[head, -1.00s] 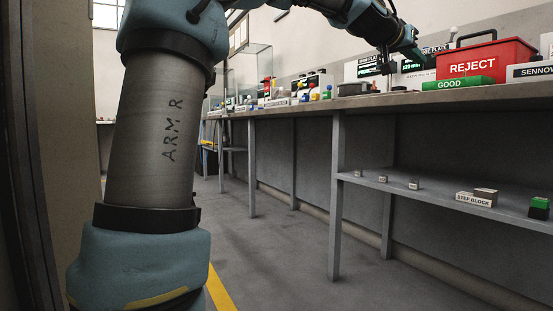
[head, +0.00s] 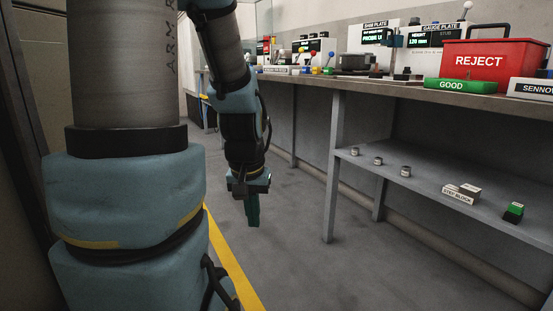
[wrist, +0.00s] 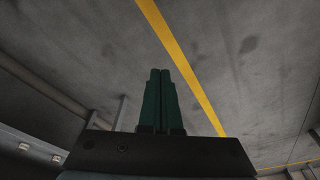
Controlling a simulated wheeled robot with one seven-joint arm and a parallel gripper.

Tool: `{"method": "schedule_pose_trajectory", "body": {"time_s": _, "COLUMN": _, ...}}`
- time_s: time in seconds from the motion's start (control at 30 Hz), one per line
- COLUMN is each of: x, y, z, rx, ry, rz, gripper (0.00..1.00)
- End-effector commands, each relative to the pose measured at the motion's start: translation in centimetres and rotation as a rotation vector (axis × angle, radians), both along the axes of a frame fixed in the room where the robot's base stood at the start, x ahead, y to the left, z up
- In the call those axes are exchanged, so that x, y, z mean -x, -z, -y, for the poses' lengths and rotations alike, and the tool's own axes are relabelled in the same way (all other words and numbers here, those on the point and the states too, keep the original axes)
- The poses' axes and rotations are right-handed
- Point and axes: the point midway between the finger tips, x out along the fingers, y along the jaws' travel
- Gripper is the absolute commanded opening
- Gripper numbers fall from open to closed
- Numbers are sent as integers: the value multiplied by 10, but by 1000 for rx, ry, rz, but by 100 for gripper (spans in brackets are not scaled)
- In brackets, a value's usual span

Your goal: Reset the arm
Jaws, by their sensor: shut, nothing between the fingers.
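My gripper (head: 252,222) hangs pointing down over the open floor, left of the workbench, at the end of my folded arm. In the wrist view its two green fingers (wrist: 160,75) lie side by side, shut with nothing between them. The arm's upper link rises in the left of the head view, and the forearm comes down behind it to the gripper. The gripper touches nothing that I can see.
The workbench (head: 400,92) runs along the right, with a red REJECT bin (head: 490,62) and a green GOOD tray (head: 460,85) on it. A lower shelf (head: 425,188) holds small blocks. A yellow floor line (head: 232,262) passes near the gripper. The grey floor (head: 290,250) is clear.

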Motion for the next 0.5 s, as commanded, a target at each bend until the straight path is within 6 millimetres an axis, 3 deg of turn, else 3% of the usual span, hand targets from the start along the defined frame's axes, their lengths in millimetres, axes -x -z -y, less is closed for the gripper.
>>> {"method": "schedule_pose_trajectory", "body": {"time_s": 0.07, "x": 32, "y": -2, "z": -18, "rx": -16, "ry": -50, "rz": -62, "gripper": 0}}
{"method": "schedule_pose_trajectory", "body": {"time_s": 0.37, "x": 27, "y": -77, "z": -16, "rx": -14, "ry": -45, "rz": -53, "gripper": 0}}
{"method": "schedule_pose_trajectory", "body": {"time_s": 0.5, "x": 27, "y": -121, "z": -16, "rx": -13, "ry": -44, "rz": -52, "gripper": 0}}
